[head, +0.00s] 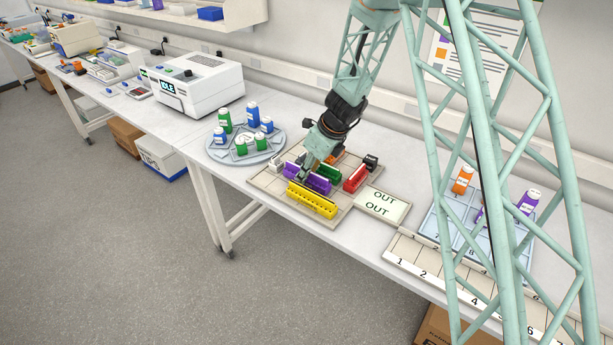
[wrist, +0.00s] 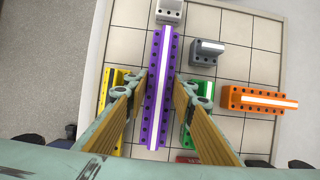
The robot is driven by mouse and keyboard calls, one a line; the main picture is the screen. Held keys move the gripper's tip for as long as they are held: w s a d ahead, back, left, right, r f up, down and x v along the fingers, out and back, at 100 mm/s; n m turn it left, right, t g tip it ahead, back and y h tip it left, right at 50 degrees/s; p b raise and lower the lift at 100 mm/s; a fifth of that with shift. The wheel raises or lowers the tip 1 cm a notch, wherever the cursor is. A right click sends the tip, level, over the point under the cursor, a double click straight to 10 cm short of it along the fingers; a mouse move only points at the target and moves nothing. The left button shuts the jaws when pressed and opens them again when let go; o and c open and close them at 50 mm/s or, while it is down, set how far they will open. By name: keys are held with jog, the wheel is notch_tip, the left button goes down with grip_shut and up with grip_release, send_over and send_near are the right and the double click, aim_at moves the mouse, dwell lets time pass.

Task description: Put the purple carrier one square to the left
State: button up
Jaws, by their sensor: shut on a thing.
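The purple carrier (head: 319,184) is a long block with a row of holes, on or just above the gridded board (head: 268,182) in the head view. In the wrist view the purple carrier (wrist: 158,100) runs up the middle between my fingers. My gripper (head: 304,176) is shut on it, one finger on each long side. I cannot tell whether it is clear of the board. The yellow carrier (head: 312,200) lies in front of it, and the green carrier (wrist: 186,130) shows on its right in the wrist view, partly hidden by my finger.
The orange carrier (wrist: 258,99), grey block (wrist: 206,51) and white block (wrist: 170,11) stand on the board around it. The red carrier (head: 356,178) is at its right side. An OUT plate (head: 382,204) and a round rack of bottles (head: 240,155) flank the board.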

jog(key=shift+f, duration=0.25)
jog(key=o, duration=0.6)
jog(key=shift+o, duration=0.2)
jog(key=shift+r, duration=0.15)
jog(key=shift+s+d+r, duration=0.1)
jog(key=shift+d+r, duration=0.05)
jog(key=shift+r, duration=0.35)
jog(key=p+v, duration=0.2)
jog(key=v, duration=0.7)
jog(key=shift+v, duration=1)
